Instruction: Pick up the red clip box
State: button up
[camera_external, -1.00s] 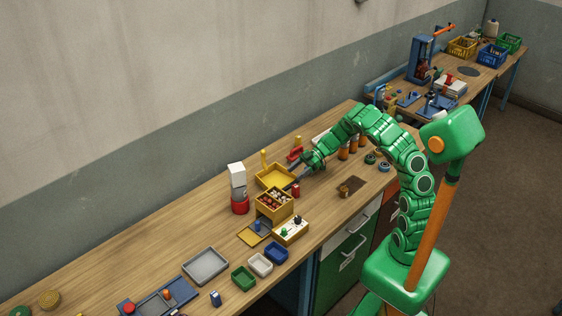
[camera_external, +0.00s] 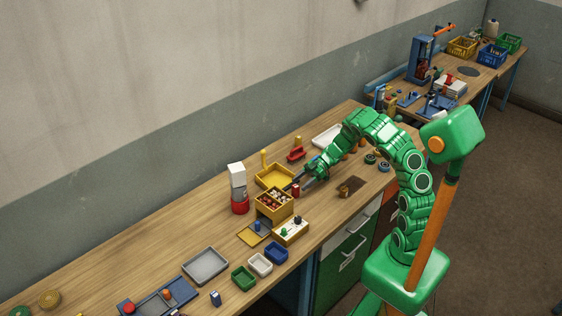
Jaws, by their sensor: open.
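A small red box (camera_external: 296,190), which looks like the red clip box, stands on the wooden bench just right of the yellow bin. My gripper (camera_external: 292,184) is open, its dark fingers pointing down and left close beside the red box. I cannot tell from this view whether the fingers touch it or are around it. My green wrist is just to the upper right of it.
A yellow bin of small parts (camera_external: 274,210) and a yellow tray (camera_external: 272,174) are close on the left. A white, grey and red stack (camera_external: 239,190) stands beyond them. A red tool (camera_external: 296,154) lies behind.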

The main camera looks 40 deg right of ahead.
aim_at(296, 186)
jog(key=shift+x, duration=2)
jog(key=shift+c, duration=0.3)
jog(key=c, duration=1)
jog(key=shift+r, duration=0.1)
jog(key=shift+r, duration=0.55)
jog(key=shift+s+d+r, duration=0.35)
jog(key=shift+s+r, duration=1.6)
jog(key=shift+s, duration=0.4)
jog(key=shift+s+d+r, duration=0.35)
jog(key=shift+s+r, duration=1.6)
jog(key=shift+s, duration=0.35)
jog(key=shift+s+d+r, duration=0.35)
jog(key=shift+s+r, duration=1.6)
jog(key=shift+s, duration=0.4)
